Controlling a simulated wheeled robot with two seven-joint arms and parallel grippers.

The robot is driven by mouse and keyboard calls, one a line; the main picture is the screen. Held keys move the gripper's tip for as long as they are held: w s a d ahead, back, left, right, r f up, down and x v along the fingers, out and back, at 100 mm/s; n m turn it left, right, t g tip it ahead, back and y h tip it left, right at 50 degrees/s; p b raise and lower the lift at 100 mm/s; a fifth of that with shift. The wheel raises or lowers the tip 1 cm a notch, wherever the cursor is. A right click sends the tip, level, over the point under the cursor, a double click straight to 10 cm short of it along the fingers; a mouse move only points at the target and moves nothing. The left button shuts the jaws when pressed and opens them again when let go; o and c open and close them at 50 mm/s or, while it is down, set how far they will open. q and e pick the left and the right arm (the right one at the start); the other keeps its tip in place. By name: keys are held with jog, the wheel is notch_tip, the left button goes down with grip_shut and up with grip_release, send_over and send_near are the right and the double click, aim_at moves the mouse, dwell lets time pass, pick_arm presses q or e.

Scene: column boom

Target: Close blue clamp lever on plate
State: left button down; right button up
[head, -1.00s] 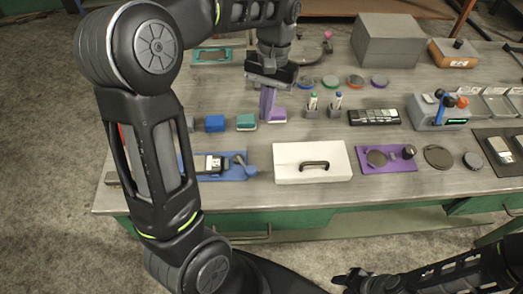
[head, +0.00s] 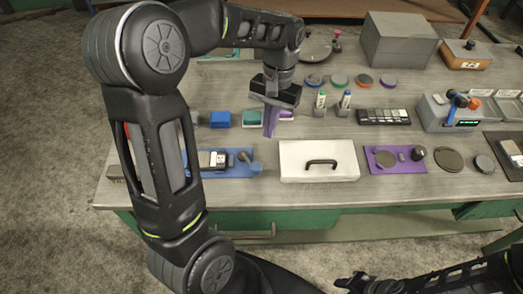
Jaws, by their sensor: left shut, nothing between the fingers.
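The blue plate (head: 236,172) lies near the front left of the bench. It carries a grey and white block (head: 212,159) and, at its right end, a small clamp lever (head: 246,157) with a blue round part beside it. The lever's exact angle is too small to tell. My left arm hides the plate's left end. My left gripper (head: 269,134) points down with shut, empty purple fingers, behind and slightly right of the lever, apart from it. My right gripper (head: 343,282) is low at the bottom edge, away from the bench; its jaws are unclear.
A white box with a dark handle (head: 340,172) stands just right of the blue plate. A purple plate (head: 382,167) lies further right. Blue (head: 220,119) and teal (head: 251,118) blocks stand behind. Marker holders (head: 319,111) and a dark keypad (head: 384,117) are right of my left gripper.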

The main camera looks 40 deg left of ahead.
aim_at(255, 163)
pick_arm(q)
jog(key=x, duration=0.3)
jog(key=shift+s+f, duration=0.15)
jog(key=shift+f, duration=0.15)
jog(key=s, duration=0.1)
jog(key=s+p, duration=0.1)
jog(key=s, duration=0.1)
jog(key=shift+s+d, duration=0.15)
jog(key=shift+d, duration=0.15)
jog(key=shift+s+f, duration=0.2)
pick_arm(e)
jog(key=shift+s+r, duration=0.1)
jog(key=shift+r, duration=0.65)
